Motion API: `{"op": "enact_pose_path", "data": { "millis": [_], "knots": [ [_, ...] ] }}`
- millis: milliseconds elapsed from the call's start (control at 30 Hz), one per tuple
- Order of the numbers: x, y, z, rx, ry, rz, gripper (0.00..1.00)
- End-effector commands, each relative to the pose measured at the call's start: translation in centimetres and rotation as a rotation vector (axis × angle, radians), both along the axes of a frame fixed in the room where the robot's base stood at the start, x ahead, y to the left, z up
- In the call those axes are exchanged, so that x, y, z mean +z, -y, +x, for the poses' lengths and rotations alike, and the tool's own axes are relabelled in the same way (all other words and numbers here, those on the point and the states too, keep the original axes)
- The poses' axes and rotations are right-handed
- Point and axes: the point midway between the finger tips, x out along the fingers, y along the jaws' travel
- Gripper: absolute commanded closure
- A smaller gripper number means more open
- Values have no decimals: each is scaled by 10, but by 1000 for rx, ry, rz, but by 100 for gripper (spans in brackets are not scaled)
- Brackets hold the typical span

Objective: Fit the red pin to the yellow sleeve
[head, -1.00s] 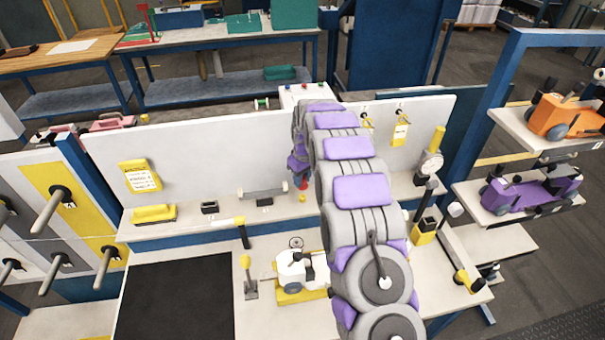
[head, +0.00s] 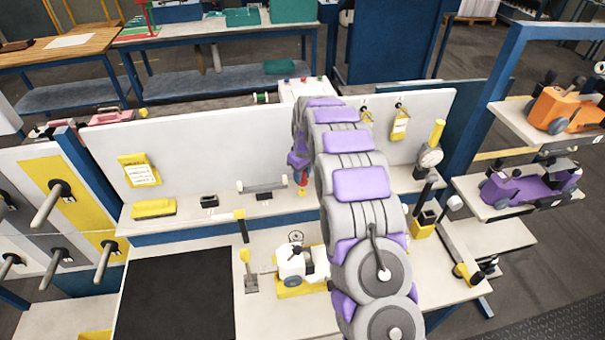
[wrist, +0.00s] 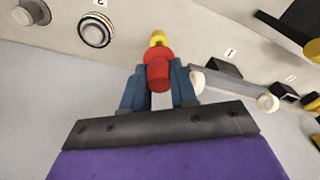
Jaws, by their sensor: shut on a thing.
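My gripper (wrist: 158,78) has blue fingers and is shut on the red pin (wrist: 157,68) in the wrist view. The yellow sleeve (wrist: 158,38) shows straight beyond the pin's far end, in line with it. The two meet in the picture, but I cannot tell whether the pin is seated in the sleeve. In the head view the red pin (head: 303,178) is a small red patch below my purple gripper (head: 298,160), over the white rear shelf.
A grey roller on dark supports (head: 262,186) lies just left of the pin, with a small black block (head: 209,201) farther left. A white and yellow toy vehicle (head: 295,268) and a yellow-topped lever (head: 246,262) stand in front. The white back panel (head: 210,150) rises behind.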

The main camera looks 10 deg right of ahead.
Motion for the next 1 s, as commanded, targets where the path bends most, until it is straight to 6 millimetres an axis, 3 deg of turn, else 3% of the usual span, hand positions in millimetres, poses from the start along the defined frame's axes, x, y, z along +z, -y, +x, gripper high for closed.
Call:
{"op": "enact_pose_path", "data": {
  "millis": [567,1000],
  "knots": [
    [0,0,0,0,0,0,100],
    [-11,0,0,0,-1,0,100]
  ]
}}
